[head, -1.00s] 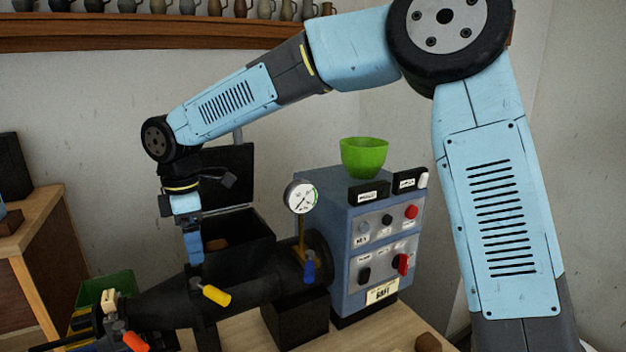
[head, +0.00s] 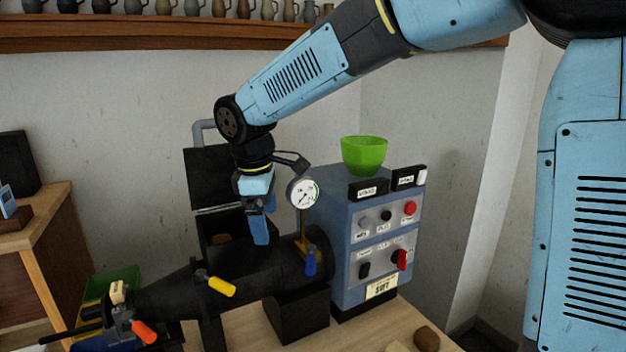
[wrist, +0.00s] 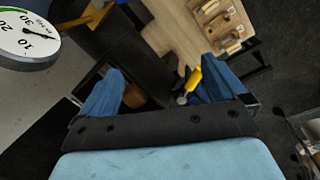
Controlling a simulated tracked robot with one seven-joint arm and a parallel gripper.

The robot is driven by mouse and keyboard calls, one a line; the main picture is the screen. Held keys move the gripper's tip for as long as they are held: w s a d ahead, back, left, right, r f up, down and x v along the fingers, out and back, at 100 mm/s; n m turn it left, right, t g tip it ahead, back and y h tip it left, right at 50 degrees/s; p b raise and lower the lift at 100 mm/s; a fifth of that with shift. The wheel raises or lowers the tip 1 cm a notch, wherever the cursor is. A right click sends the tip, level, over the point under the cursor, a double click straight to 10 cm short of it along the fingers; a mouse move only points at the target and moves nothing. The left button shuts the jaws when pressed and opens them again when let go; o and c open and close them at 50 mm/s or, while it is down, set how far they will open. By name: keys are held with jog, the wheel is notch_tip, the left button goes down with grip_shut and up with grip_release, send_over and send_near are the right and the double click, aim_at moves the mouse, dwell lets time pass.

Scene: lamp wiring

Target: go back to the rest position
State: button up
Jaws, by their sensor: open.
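My gripper (head: 264,222) hangs pointing down in the head view, above and behind the black tapered machine body (head: 190,291). Its two blue fingers are apart in the wrist view (wrist: 165,92), with nothing held between them. The pressure gauge (head: 303,192) stands just right of my gripper and also shows at the upper left of the wrist view (wrist: 28,40). I cannot tell from these views how far the fingers are from the black case behind them.
A blue control box (head: 368,252) with a green bowl (head: 364,154) on top stands to the right. An open black case (head: 217,180) is behind my gripper. Yellow (head: 221,286), blue and orange handles stick out from the machine. A wooden cabinet (head: 45,235) is at left.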

jog(key=s+d+r+m+t, duration=0.1)
jog(key=s+d+m, duration=0.4)
jog(key=d, duration=0.6)
jog(key=s+d+r+m+t, duration=0.1)
jog(key=s+d+m, duration=0.4)
jog(key=d, duration=0.6)
jog(key=s+d+r+m+t, duration=0.1)
jog(key=s+d+m, duration=0.4)
jog(key=d, duration=0.6)
jog(key=m+t, duration=0.1)
jog(key=m, duration=0.1)
jog(key=shift+s+d+r+m+y, duration=0.2)
jog(key=shift+m+y, duration=0.1)
jog(key=shift+y, duration=0.1)
